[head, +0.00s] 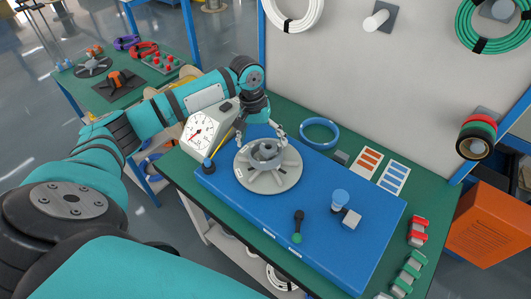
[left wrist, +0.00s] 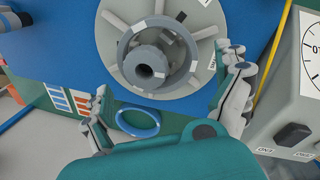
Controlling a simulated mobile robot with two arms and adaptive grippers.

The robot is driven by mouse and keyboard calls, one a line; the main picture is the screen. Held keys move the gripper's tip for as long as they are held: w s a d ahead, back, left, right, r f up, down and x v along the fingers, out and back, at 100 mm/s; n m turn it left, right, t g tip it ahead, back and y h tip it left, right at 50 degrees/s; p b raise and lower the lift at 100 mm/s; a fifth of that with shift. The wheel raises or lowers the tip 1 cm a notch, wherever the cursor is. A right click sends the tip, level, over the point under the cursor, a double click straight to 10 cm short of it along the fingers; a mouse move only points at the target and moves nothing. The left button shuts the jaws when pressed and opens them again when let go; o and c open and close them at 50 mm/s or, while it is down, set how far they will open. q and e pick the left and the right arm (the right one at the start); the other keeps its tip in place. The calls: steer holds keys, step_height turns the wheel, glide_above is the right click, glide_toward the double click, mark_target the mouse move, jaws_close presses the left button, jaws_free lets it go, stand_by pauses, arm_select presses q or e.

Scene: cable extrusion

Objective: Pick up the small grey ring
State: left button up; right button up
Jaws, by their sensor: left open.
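A grey spoked disc (head: 280,184) lies on the blue board in the head view, and its rim shows at the top of the left wrist view (left wrist: 115,25). A small darker grey ring-shaped piece (head: 266,150) with a round hole sits at its middle; it also shows in the left wrist view (left wrist: 146,60). I cannot tell whether it is loose from the disc. My left gripper (head: 262,135) is open and empty just above the disc, its fingers spread to either side of the ring. In the left wrist view the fingertips (left wrist: 170,82) appear apart from it. My right gripper is not in view.
A white dial gauge box (head: 205,132) stands beside the left gripper. A blue hoop (head: 319,122) lies behind the disc. The wall panel (head: 350,70) rises behind.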

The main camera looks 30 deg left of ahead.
mark_target(265, 147)
arm_select(q)
steer(key=f, duration=0.3)
steer(key=f+p, duration=0.1)
steer(key=shift+w+d+f, duration=0.25)
steer(key=shift+w+d, duration=0.1)
steer(key=shift+f, duration=0.2)
steer(key=c, duration=0.8)
step_height(265, 147, up, 9)
steer(key=shift+f+b, duration=0.1)
steer(key=shift+b, duration=0.45)
steer(key=shift+c, duration=0.2)
steer(key=shift+d+r, duration=0.1)
steer(key=shift+r, duration=0.25)
steer(key=shift+d+f+y+p, duration=0.2)
steer(key=shift+f+y+p, duration=0.15)
steer(key=shift+p, duration=0.1)
steer(key=shift+w+d+f+y+p, duration=0.1)
steer(key=shift+d+f+y+p, duration=0.1)
steer(key=shift+f+y, duration=0.3)
steer(key=shift+d+f+y+p, duration=0.1)
steer(key=shift+f+y+p, duration=0.05)
steer(key=shift+f, duration=0.5)
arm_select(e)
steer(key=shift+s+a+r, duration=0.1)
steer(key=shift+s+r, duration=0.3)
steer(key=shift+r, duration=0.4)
